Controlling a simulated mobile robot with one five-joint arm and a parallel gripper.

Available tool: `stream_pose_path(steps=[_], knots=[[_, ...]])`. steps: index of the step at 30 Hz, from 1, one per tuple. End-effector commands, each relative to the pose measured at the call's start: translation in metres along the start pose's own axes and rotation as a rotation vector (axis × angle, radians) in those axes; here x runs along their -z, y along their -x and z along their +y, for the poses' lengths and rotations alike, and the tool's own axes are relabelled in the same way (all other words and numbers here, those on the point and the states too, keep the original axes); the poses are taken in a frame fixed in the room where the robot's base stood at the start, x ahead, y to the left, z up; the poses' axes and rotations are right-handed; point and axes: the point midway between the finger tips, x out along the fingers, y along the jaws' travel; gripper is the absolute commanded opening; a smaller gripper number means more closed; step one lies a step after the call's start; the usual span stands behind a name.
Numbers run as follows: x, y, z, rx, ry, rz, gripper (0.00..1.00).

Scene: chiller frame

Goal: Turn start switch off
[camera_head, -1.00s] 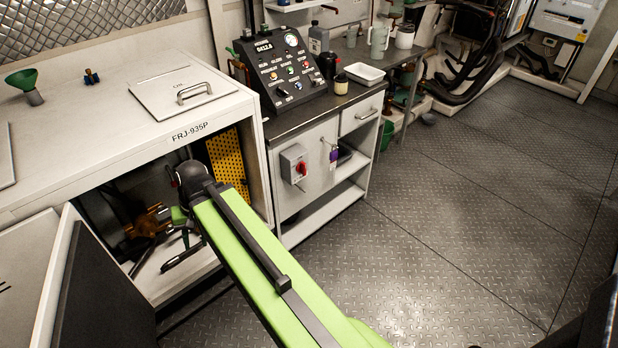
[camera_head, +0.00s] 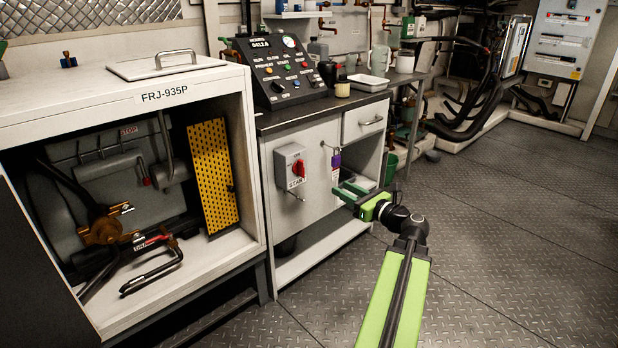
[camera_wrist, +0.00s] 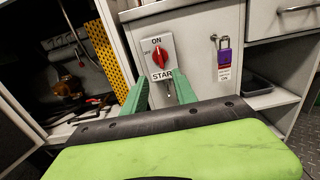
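The start switch is a grey box (camera_head: 284,177) with a red rotary knob (camera_head: 299,169) and a START label, on the front of the grey cabinet. In the wrist view, the switch plate (camera_wrist: 153,43) reads ON at the top, with a small mark at the left. Its red knob (camera_wrist: 159,58) looks roughly upright, toward ON. My gripper (camera_head: 346,192) is to the right of and in front of the switch in the head view, apart from it. In the wrist view, its two green fingers (camera_wrist: 160,91) are spread, with nothing between them, below the knob.
A purple padlock (camera_head: 336,161) with a tag hangs right of the switch. A drawer (camera_head: 365,119) and open shelf are further right. A control panel (camera_head: 287,72) stands on top. The open FRJ-935P enclosure (camera_head: 165,93) is at left. Floor (camera_head: 480,240) at right is clear.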

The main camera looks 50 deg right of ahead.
Motion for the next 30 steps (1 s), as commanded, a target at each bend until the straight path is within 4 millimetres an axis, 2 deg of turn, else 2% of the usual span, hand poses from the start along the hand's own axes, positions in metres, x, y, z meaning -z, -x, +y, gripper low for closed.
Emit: stream_pose_path(steps=[5,18,24,30], knots=[[0.000,-0.030,0.000,-0.004,0.002,0.001,0.34],[0.000,-0.139,-0.001,-0.004,0.004,0.002,0.34],[0.001,-0.167,0.000,-0.003,0.004,0.003,0.34],[0.001,-0.172,0.000,-0.001,0.004,0.003,0.34]])
